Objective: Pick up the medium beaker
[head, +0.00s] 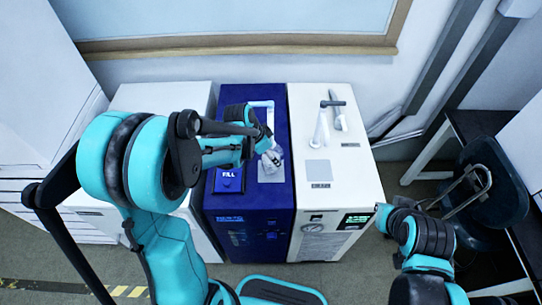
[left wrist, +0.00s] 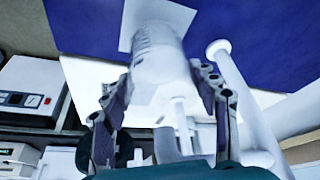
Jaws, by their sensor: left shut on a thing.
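The medium beaker (head: 272,159), pale and see-through, is over the light square plate (head: 271,176) on top of the dark blue cabinet. My left gripper (head: 262,143) is shut on it. In the left wrist view the beaker (left wrist: 158,58) sits between the two dark fingers of the gripper (left wrist: 161,78), one on each side. I cannot tell whether its base touches the plate. My right arm shows at the lower right of the head view, but I cannot make out its gripper.
The dark blue cabinet (head: 248,222) has a blue FILL panel (head: 229,181). A white cabinet (head: 360,185) on its right bears a white spout (head: 321,125) and a plate (head: 319,168). A white rod (left wrist: 232,85) stands close beside the right finger. A dark chair (head: 490,190) is at right.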

